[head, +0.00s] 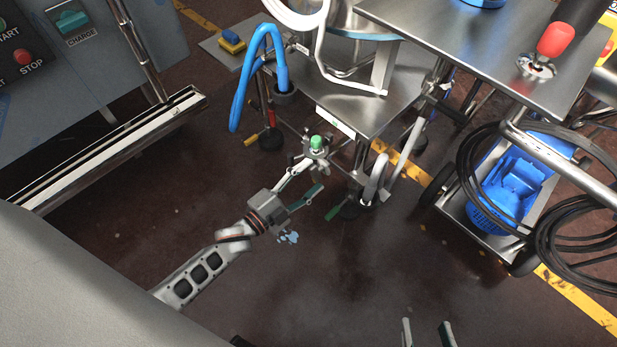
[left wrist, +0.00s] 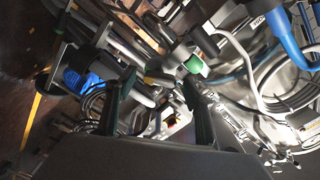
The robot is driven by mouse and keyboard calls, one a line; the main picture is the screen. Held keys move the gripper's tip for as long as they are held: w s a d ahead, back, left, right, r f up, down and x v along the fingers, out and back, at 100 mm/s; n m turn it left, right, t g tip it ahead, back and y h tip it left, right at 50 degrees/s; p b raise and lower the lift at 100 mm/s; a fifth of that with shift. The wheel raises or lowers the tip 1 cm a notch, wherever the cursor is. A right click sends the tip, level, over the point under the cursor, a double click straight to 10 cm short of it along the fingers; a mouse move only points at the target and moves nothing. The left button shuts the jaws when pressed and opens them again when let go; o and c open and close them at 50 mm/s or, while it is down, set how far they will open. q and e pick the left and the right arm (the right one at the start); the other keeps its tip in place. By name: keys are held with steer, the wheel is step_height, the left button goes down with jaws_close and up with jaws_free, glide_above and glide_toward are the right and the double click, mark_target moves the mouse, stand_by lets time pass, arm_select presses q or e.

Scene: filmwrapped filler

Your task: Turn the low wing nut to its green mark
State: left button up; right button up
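A small metal fitting with a green cap (head: 317,142) sits low on the filler's frame, under the steel table, in the head view. The green part also shows in the left wrist view (left wrist: 194,65), just beyond one fingertip. I cannot tell the wing nut's wings or its mark apart from this fitting. My left gripper (head: 314,175) is just below the fitting, its two fingers apart and nothing clearly between them; it also shows open in the left wrist view (left wrist: 159,82). I cannot tell whether a finger touches the fitting. My right gripper (head: 427,333) is at the bottom edge, fingers apart and empty.
The steel table (head: 390,95) overhangs the fitting. A blue hose (head: 280,60) hangs at its left. A cart with a blue basket (head: 507,190) and black cables (head: 560,215) stands right. A grey cabinet (head: 75,90) stands left. Floor below is mostly clear.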

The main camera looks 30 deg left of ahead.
arm_select(q)
steer(key=shift+s+a, duration=0.1)
steer(key=shift+s, duration=0.2)
steer(key=v, duration=1.1)
steer(key=shift+s, duration=0.2)
steer(key=shift+r, duration=0.1)
